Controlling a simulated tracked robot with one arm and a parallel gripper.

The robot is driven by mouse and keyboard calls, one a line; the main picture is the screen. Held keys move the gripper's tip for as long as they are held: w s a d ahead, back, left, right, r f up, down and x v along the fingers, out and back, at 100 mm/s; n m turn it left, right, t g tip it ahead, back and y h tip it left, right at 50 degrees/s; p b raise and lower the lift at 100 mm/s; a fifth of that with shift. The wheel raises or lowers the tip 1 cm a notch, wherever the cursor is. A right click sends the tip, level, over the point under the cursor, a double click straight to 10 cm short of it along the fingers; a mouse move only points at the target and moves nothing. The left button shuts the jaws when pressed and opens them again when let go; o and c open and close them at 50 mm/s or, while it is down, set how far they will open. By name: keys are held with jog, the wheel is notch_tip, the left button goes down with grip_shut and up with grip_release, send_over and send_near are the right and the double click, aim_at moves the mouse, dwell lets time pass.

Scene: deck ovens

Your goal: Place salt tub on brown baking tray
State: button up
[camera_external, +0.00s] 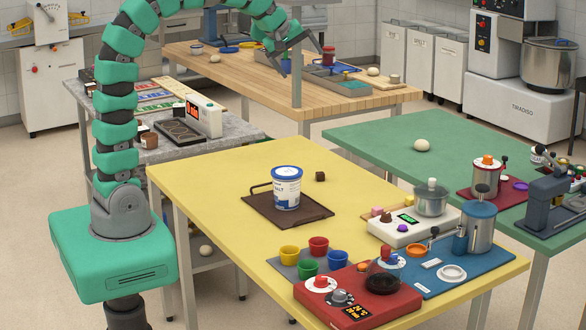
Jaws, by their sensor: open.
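A white tub with a blue lid (287,190) stands upright on the dark brown baking tray (314,211) on the yellow table. Its label is too small to read, but it looks like the salt tub. My gripper (301,58) is open and empty, high up at the top middle of the view. It is well above and apart from the tub, with the wooden table behind it.
Several coloured cups (289,254), a red device (358,297) and a white scale (413,226) crowd the yellow table's front right. Its left part is clear.

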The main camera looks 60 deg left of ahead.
jog(key=s+d+r+m+t, duration=0.1)
jog(key=s+r+m, duration=0.3)
jog(key=r, duration=0.5)
jog(key=s+d+r+m+t, duration=0.1)
jog(key=s+r+m+t, duration=0.2)
jog(key=r, duration=0.6)
jog(key=s+d+r+m+t, duration=0.1)
jog(key=s+r+m+t, duration=0.3)
jog(key=r+m, duration=0.3)
notch_tip(320, 180, up, 2)
jog(key=shift+s+d+r+h, duration=0.15)
jog(key=shift+s+d+h, duration=0.05)
jog(key=shift+s+h, duration=0.1)
notch_tip(320, 180, down, 3)
jog(key=b, duration=0.2)
jog(key=shift+b, duration=0.4)
